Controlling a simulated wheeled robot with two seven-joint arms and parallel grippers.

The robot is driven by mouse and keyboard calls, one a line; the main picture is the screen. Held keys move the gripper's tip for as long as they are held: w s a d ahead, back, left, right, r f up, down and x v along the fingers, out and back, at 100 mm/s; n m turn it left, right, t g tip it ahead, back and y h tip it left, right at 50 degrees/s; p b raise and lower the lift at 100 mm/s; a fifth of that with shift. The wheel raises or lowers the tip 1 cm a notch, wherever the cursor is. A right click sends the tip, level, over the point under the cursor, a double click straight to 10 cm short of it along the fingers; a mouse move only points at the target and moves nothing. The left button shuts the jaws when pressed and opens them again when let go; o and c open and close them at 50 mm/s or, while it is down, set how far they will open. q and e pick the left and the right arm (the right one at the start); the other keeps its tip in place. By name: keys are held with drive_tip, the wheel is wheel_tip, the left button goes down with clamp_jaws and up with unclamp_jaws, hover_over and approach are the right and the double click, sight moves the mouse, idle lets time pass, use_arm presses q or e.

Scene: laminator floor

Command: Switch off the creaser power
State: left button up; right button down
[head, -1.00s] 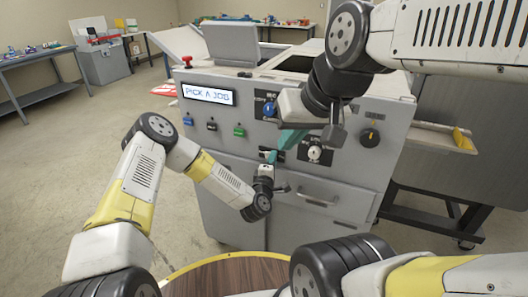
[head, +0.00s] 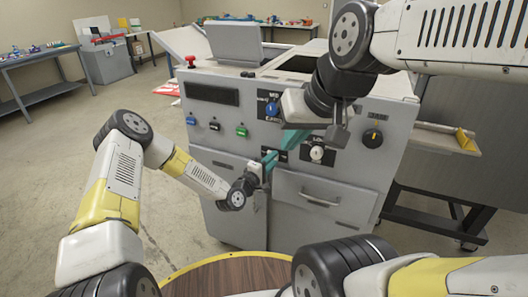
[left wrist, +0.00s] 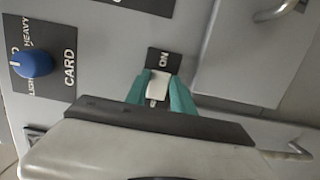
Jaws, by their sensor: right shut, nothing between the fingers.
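The creaser (head: 235,150) is a grey cabinet with a dark, blank display (head: 211,94) on its front. My left gripper (head: 270,159) is at the power switch on the lower front panel. In the left wrist view the switch (left wrist: 157,85) is a small white piece beside the word ON, and the teal fingers of my left gripper (left wrist: 160,92) lie against its two sides with no clear gap. In the head view the switch is hidden by the grippers. My right gripper (head: 290,141) is shut and empty, in front of the panel just above the left one.
A drawer handle (head: 320,200) is below. A red button (head: 191,61) stands on top. Floor to the left is clear.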

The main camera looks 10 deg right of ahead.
use_arm(q)
drive_tip(key=o, duration=0.4)
drive_tip(key=v, duration=0.7)
drive_tip(key=shift+s+a, duration=0.3)
drive_tip(key=shift+r, duration=0.1)
